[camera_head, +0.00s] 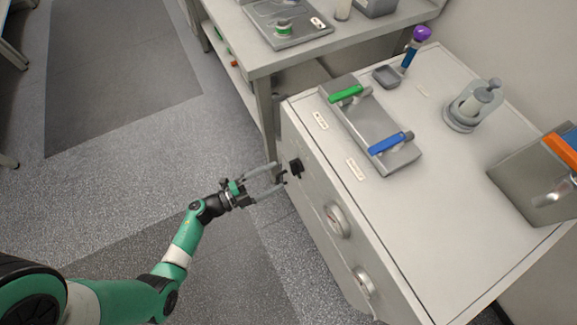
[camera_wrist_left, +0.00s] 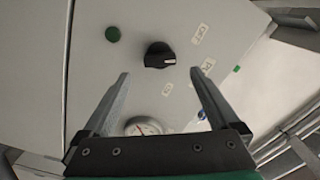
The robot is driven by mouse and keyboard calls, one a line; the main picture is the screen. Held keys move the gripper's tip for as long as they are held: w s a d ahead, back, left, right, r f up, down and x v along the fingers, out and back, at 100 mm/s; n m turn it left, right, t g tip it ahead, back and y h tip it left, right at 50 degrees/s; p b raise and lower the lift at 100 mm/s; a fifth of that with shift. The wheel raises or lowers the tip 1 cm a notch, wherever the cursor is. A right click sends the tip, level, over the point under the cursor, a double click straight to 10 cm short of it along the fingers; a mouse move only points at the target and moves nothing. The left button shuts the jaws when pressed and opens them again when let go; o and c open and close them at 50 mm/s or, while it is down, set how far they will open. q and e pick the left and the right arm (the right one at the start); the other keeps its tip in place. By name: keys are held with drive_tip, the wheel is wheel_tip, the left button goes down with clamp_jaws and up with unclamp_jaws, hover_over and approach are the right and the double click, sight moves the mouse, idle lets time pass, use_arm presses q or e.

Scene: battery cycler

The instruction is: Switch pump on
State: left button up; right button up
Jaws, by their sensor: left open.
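A black rotary knob (camera_head: 295,168) sits on the front panel of the pale cabinet (camera_head: 325,255). In the left wrist view the knob (camera_wrist_left: 158,54) has a white mark at its right end, and small labels (camera_wrist_left: 200,34) stand around it, too small to read surely. A round green button or lamp (camera_wrist_left: 112,34) is to its left. My left gripper (camera_head: 281,175) is open and empty in front of the knob. In the wrist view its fingertips (camera_wrist_left: 160,73) lie either side of the knob, apart from it. My right gripper is not in view.
Two round gauges (camera_head: 336,220) (camera_head: 364,281) are on the same panel. A bench (camera_head: 265,68) stands behind. The floor left is clear.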

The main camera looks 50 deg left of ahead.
sight(291, 169)
use_arm(q)
drive_tip(key=b+x, duration=0.1)
drive_tip(key=x, duration=0.4)
drive_tip(key=shift+w+d, duration=0.1)
drive_tip(key=shift+w, duration=0.3)
drive_tip(key=c, duration=1.4)
